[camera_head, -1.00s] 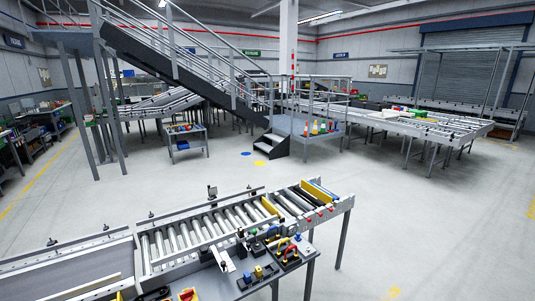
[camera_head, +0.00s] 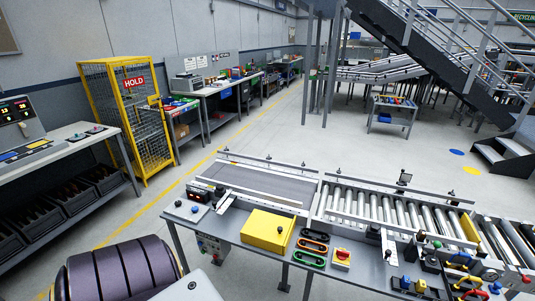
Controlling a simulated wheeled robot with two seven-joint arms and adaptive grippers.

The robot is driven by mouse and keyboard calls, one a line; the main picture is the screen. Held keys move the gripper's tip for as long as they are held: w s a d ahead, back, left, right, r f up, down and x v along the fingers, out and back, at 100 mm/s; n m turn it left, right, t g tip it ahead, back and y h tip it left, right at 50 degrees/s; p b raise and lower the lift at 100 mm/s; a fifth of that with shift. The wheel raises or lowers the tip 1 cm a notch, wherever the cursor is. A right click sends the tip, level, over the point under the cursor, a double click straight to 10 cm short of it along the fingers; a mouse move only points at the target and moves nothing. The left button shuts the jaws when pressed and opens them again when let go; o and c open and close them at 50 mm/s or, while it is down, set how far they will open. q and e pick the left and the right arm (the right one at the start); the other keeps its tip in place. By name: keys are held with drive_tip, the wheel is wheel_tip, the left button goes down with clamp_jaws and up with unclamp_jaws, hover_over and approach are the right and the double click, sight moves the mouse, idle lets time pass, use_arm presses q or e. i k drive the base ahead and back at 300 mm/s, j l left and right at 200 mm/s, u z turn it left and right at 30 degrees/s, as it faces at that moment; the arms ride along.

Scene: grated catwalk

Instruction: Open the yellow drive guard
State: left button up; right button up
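A yellow box-shaped cover (camera_head: 267,230), which looks like the drive guard, sits on the near side of the conveyor bench, below the grey belt. It appears closed, with a small dark knob (camera_head: 280,229) on its right part. What lies under it is hidden. Neither of my grippers is in view. A dark banded rounded part and a pale part at the bottom left look like my own body.
A control box (camera_head: 210,245) hangs below the bench. A yellow HOLD cage (camera_head: 128,120) stands back left. Floor behind the conveyor (camera_head: 340,150) is clear.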

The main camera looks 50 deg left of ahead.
sight(269, 232)
drive_tip(key=u, duration=1.6)
